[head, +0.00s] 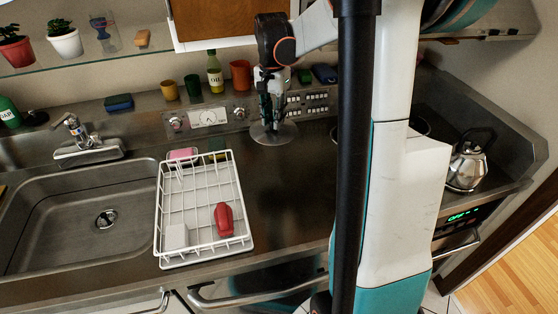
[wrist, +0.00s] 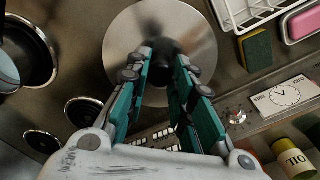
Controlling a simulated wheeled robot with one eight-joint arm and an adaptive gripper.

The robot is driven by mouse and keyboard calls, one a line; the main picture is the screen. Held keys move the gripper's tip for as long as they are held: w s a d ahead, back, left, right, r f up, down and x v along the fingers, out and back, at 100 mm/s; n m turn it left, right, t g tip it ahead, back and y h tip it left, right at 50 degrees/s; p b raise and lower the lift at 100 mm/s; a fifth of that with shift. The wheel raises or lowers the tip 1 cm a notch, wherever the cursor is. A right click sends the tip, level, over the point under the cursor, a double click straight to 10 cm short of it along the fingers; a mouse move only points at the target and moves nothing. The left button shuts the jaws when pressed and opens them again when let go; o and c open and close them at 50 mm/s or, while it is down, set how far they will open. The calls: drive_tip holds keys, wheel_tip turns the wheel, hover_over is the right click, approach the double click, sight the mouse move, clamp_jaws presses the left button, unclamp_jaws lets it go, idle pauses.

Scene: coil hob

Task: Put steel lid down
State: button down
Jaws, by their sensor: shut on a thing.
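The steel lid (head: 273,134) is a round, shiny disc. It is at the back of the counter, right of the clock panel, and lies about flat. In the wrist view the lid (wrist: 125,35) fills the top middle, with its dark knob (wrist: 165,50) between my fingertips. My gripper (head: 271,115) points down from above and is shut on the knob; it also shows in the wrist view (wrist: 166,68). I cannot tell whether the lid touches the counter or hangs just above it.
A white dish rack (head: 245,205) with a red item (head: 223,219) stands left of the lid. A clock panel (head: 208,118), oil bottle (head: 215,72) and cups line the back. A kettle (head: 467,165) is far right. Bare counter (head: 285,195) lies in front of the lid.

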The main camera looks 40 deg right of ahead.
wheel_tip(320, 180, down, 17)
drive_tip(key=b, duration=0.4)
drive_tip(key=shift+f, duration=0.15)
drive_tip(key=c, duration=1.4)
unclamp_jaws()
wheel_tip(320, 180, up, 12)
drive_tip(key=p, duration=0.3)
drive_tip(key=shift+r, duration=0.2)
drive_tip(key=shift+a+r, duration=0.1)
